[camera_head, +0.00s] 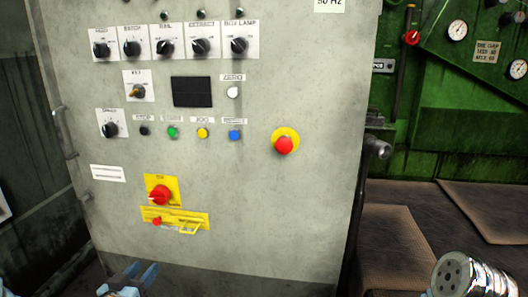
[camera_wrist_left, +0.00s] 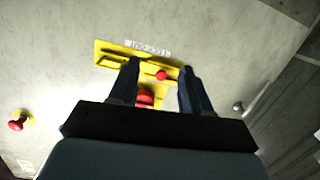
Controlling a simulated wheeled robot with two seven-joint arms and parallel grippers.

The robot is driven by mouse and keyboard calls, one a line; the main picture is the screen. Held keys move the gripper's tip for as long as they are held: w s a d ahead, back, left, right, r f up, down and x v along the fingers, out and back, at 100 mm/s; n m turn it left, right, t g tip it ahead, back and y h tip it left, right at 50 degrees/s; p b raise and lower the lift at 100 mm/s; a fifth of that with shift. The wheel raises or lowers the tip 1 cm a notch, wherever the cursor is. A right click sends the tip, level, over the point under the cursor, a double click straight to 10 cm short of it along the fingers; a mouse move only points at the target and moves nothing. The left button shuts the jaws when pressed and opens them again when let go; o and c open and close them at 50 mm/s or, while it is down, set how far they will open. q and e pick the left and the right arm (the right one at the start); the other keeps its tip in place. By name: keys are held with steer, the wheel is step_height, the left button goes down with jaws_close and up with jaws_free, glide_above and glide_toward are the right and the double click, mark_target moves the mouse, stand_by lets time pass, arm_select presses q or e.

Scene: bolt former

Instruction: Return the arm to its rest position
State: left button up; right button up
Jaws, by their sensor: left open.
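My left gripper (camera_head: 129,276) is at the bottom edge of the head view, low in front of the grey control cabinet (camera_head: 280,210). In the left wrist view the left gripper (camera_wrist_left: 160,65) has its two dark fingers spread apart, with nothing held between them. Behind the fingers show the yellow lockout plate (camera_wrist_left: 112,55) and the red rotary switch (camera_wrist_left: 145,97), partly hidden by the gripper. In the head view the red rotary switch (camera_head: 160,194) and the lockout plate (camera_head: 183,221) are above the gripper, clear of it. My right gripper is not in view.
A red emergency stop (camera_head: 284,144) sticks out from the cabinet's right side. Several knobs and coloured buttons sit higher up. A pipe end (camera_head: 379,149) juts out beside the cabinet. A green machine (camera_head: 470,95) stands at the right, with brown mats (camera_head: 400,240) below.

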arm_select(q)
steer(key=d+f+n+g+h+p, duration=0.1)
steer(key=d+f+g, duration=0.4)
steer(key=d+f, duration=0.5)
steer(key=s+d+f+g+p, duration=0.1)
steer(key=s+d+f+g, duration=0.4)
steer(key=s+f, duration=0.4)
steer(key=s+d+f+g+h+p, duration=0.1)
steer(key=s+d+f+g, duration=0.4)
steer(key=s+d+f, duration=0.3)
steer(key=shift+s+f+h, duration=0.3)
steer(key=shift+s+f, duration=0.15)
steer(key=shift+s, duration=0.25)
steer(key=shift+w+d, duration=0.1)
